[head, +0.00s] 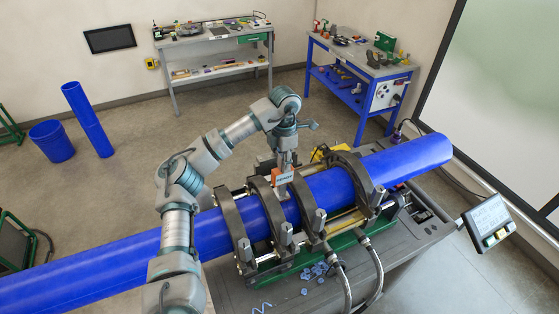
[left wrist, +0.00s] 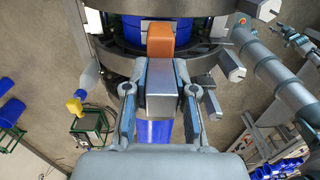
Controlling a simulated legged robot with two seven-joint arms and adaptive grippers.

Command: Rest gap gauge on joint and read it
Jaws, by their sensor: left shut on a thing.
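The blue pipe (head: 330,189) lies across the fusion machine, held in several dark ring clamps (head: 236,228). My left gripper (head: 284,181) is over the pipe between the middle clamps, pointing down. It is shut on the gap gauge, whose orange part (head: 281,177) shows beside the fingers. In the left wrist view, my left gripper (left wrist: 160,84) has its fingers on both sides of the gauge's grey block (left wrist: 161,95); the orange end (left wrist: 160,42) lies over the pipe (left wrist: 187,53). I cannot tell whether the gauge touches the pipe. The joint is hidden. My right gripper is not recognisable in either view.
A display panel (head: 489,222) stands right of the cart (head: 412,245). Hoses (head: 344,284) hang at the cart's front, near blue shavings (head: 305,273). A grey bench (head: 190,42) and a blue bench (head: 372,68) stand behind. The floor between is clear.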

